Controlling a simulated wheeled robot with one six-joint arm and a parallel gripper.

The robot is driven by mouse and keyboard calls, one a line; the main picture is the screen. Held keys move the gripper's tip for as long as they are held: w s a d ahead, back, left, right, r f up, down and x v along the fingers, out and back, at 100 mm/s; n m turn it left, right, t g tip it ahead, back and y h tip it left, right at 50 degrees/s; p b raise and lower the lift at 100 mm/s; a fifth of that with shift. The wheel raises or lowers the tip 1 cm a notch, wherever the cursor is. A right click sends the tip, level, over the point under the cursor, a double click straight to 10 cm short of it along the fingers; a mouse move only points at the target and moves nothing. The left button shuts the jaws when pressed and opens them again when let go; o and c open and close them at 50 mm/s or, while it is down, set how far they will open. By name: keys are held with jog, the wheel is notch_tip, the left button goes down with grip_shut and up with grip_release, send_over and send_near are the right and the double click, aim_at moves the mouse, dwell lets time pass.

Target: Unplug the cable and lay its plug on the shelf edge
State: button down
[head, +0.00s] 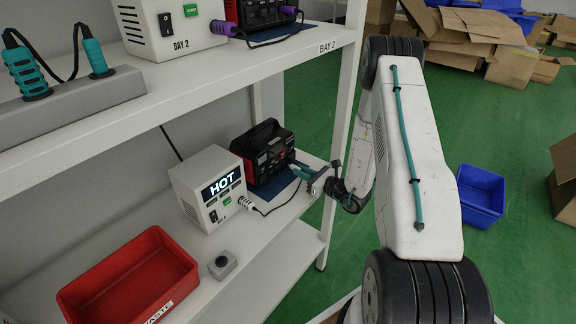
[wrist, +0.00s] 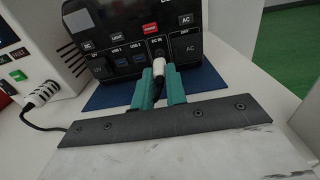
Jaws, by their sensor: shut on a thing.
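My gripper (head: 303,171) is shut on the cable's plug (wrist: 160,70). Its teal fingers (wrist: 163,88) are on either side of the plug in the wrist view. The plug's pale front end is at the DC IN port of the black power station (head: 265,152), which also shows in the wrist view (wrist: 135,40). I cannot tell whether the tip is inside the port.
The power station stands on a blue mat (wrist: 104,96). A red waste bin (head: 130,278) and a small grey button box (head: 222,264) are on the shelf to the left. The upper shelf (head: 290,52) overhangs. A white post (head: 342,130) stands near my arm.

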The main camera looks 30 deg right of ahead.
jog(key=shift+s+d, duration=0.15)
jog(key=shift+s, duration=0.25)
jog(key=shift+s, duration=0.1)
jog(key=shift+v, duration=2.4)
jog(key=shift+f, duration=1.85)
jog(key=c, duration=1.3)
grip_release()
jog(key=shift+c, duration=0.2)
jog(key=shift+s+d, duration=0.1)
